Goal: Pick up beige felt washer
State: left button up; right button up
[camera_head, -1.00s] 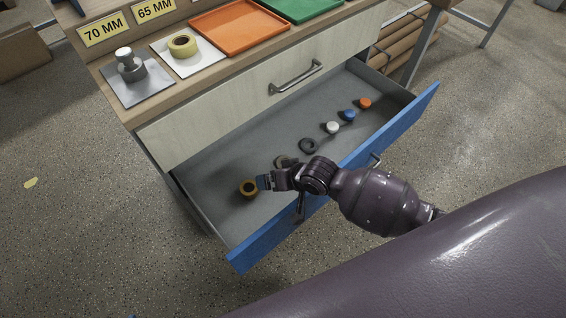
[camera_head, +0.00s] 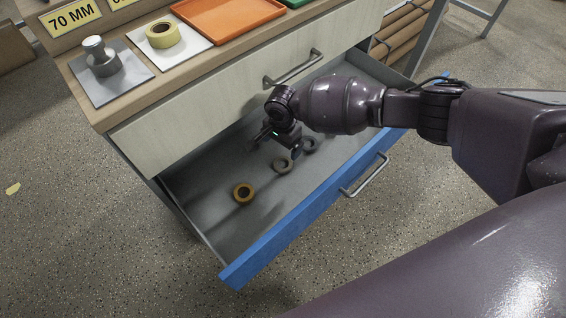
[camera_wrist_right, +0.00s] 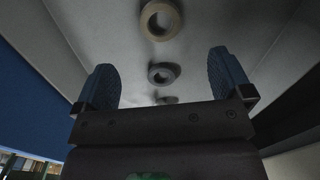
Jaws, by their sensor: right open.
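My right gripper (camera_head: 277,145) is open and empty above the drawer, just behind the washer in the head view. Its two blue fingers (camera_wrist_right: 165,80) are spread, with a grey ring (camera_wrist_right: 163,75) showing between them. My left gripper is not in view.
The open drawer has a blue front (camera_head: 290,218) with a metal handle (camera_head: 366,176). A closed pale drawer (camera_head: 215,110) is above it. The worktop carries a metal weight (camera_head: 101,58), a yellow roll (camera_head: 163,34) and an orange tray (camera_head: 228,20). My arm hides the drawer's right part.

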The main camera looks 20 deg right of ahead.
jog(key=b, duration=0.2)
send_over(283, 165)
jog(key=f, duration=0.5)
jog(key=shift+s+a+f, duration=0.1)
jog(key=shift+s+f, duration=0.2)
jog(key=shift+f, duration=0.15)
notch_tip(283, 165, down, 3)
jog(key=shift+r+b, duration=0.1)
jog(key=shift+b, duration=0.9)
notch_tip(283, 165, down, 2)
jog(key=shift+b, duration=0.5)
jog(key=shift+w, duration=0.1)
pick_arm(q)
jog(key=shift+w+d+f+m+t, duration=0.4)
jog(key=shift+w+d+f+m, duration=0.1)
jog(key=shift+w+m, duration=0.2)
pick_arm(e)
jog(key=shift+w, duration=0.1)
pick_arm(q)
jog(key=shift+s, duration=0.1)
pick_arm(e)
jog(key=shift+r, duration=0.1)
